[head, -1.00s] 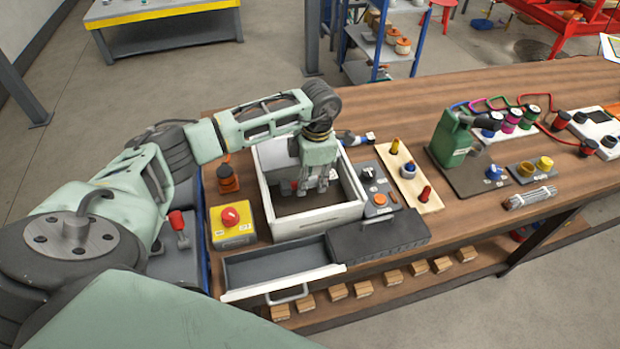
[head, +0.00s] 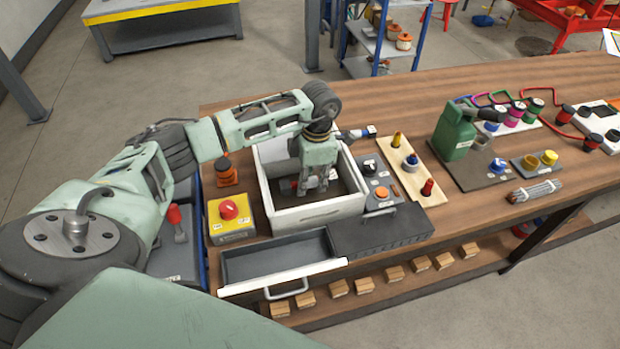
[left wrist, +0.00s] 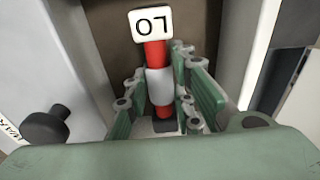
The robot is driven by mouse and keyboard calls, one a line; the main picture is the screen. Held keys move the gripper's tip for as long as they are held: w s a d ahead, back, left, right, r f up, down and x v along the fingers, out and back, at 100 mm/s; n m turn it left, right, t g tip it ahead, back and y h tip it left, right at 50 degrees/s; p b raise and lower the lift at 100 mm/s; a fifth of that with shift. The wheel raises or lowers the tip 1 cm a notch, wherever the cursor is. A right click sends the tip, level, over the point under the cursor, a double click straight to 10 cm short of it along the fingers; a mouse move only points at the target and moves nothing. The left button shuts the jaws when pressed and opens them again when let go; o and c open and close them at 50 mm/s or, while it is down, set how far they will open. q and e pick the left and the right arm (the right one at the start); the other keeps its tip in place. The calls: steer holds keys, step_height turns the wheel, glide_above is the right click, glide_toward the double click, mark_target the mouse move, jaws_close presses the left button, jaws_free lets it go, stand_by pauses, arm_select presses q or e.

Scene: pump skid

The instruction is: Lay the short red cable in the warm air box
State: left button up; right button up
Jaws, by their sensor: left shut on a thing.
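The warm air box (head: 345,207) is a white open-topped box on the wooden bench with a dark floor. My left gripper (head: 314,190) reaches down inside it from above. In the left wrist view its green fingers (left wrist: 165,105) are shut on a red piece with a grey band and a white tag, which I take to be the short red cable (left wrist: 155,55). The tag end points away from my wrist, over the brown box floor. The fingers hide part of the cable, and I cannot tell whether it touches the floor. My right gripper is not in view.
A grey drawer (head: 275,258) stands open in front of the box. A yellow box with a red button (head: 232,220) is to the left. A switch panel (head: 377,185) and a wooden tray with plugs (head: 417,187) are to the right. A green canister (head: 455,135) stands further right.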

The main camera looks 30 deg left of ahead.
arm_select(q)
steer(key=shift+f+b, duration=1.1)
steer(key=shift+f, duration=0.35)
steer(key=o, duration=1.1)
steer(key=shift+r, duration=0.1)
steer(key=r, duration=1.2)
steer(key=shift+w+d, duration=0.35)
steer(key=shift+w, duration=0.05)
